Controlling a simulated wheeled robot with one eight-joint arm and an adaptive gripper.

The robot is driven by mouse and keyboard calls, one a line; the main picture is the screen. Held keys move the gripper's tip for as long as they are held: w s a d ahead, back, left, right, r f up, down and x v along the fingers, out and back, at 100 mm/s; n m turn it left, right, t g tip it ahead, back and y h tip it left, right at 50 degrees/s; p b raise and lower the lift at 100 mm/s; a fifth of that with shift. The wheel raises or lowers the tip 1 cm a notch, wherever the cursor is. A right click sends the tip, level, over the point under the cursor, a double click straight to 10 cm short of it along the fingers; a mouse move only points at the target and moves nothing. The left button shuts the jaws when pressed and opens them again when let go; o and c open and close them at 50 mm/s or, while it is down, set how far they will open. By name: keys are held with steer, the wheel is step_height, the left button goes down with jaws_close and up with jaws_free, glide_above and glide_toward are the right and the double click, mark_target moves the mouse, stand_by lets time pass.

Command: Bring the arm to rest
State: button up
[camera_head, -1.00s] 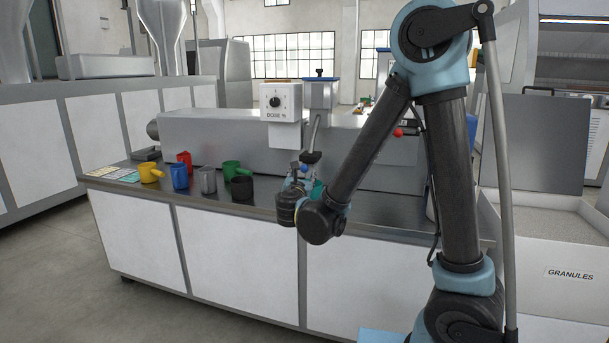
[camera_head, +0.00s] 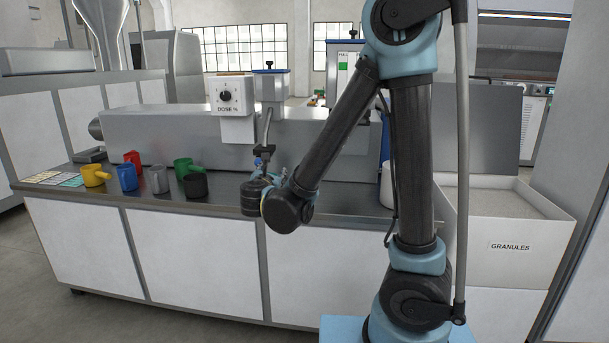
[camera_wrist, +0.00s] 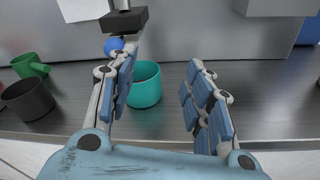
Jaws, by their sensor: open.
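My gripper (camera_wrist: 160,72) is open in the wrist view, its two fingers spread with nothing held. A teal mug (camera_wrist: 146,88) stands on the counter beyond the fingers, showing in the gap near the left finger, which partly covers it. I cannot tell how far it is from the fingertips. In the head view my arm is bent, its wrist low over the metal counter (camera_head: 340,198); the fingers are mostly hidden behind the wrist.
Left on the counter stand yellow (camera_head: 95,175), blue (camera_head: 127,177), red (camera_head: 133,158), grey (camera_head: 157,179), green (camera_head: 184,166) and black (camera_head: 196,185) mugs. A spout with a black block (camera_wrist: 126,19) and blue ball (camera_wrist: 114,45) is close to the left finger. A granules bin (camera_head: 510,245) stands right.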

steer(key=s+d+f+m+g+h, duration=0.1)
steer(key=d+f+m+g+h, duration=0.3)
steer(key=d, duration=0.6)
steer(key=d+m+g+y, duration=0.1)
steer(key=d+m, duration=0.5)
steer(key=d, duration=0.4)
steer(key=s+d+f+m+g+h, duration=0.1)
steer(key=d+f+m+g+h, duration=0.3)
steer(key=d, duration=0.6)
steer(key=s+d+f+m+g+y, duration=0.1)
steer(key=s+d+m+g+y, duration=0.2)
steer(key=s+d+m, duration=0.55)
steer(key=s+a+f+m+g+y, duration=0.1)
steer(key=s+f+m+g+y, duration=0.1)
steer(key=s+m, duration=0.7)
steer(key=s+f+y, duration=0.1)
steer(key=s+f, duration=0.1)
steer(key=s, duration=0.1)
steer(key=shift+s+f+m+g+y, duration=0.2)
steer(key=shift+f+m+g+y, duration=0.1)
steer(key=shift+m+y, duration=0.1)
steer(key=shift+w+f, duration=0.2)
steer(key=shift+w, duration=0.3)
